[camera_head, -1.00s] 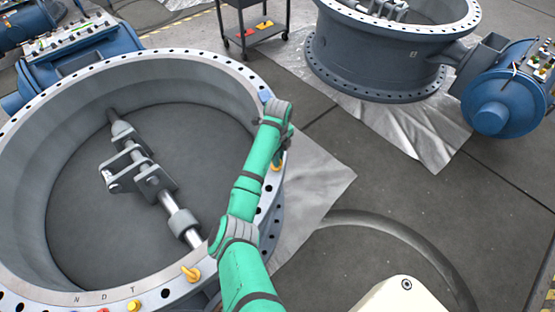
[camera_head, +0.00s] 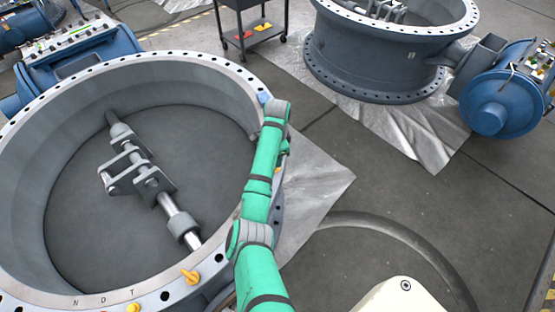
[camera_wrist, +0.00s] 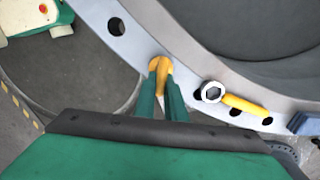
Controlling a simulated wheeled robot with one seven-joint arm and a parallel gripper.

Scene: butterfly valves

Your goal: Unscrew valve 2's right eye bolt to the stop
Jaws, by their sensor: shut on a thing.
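The yellow eye bolt (camera_wrist: 160,66) stands on the grey valve flange in the wrist view. My gripper (camera_wrist: 163,84) is shut on it with both green fingers. Its lower part and thread are hidden. In the head view my arm covers most of this place on the right rim of the near valve (camera_head: 215,88); only a bit of yellow shows beside the arm. Another yellow eye bolt (camera_head: 190,277) is on the front rim, apart from my gripper.
A wrench with a yellow handle (camera_wrist: 240,103) lies on the flange right beside the gripper. A blue piece (camera_wrist: 303,123) sits farther along the rim. A second valve (camera_head: 375,65) and a dark cart (camera_head: 252,35) stand behind.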

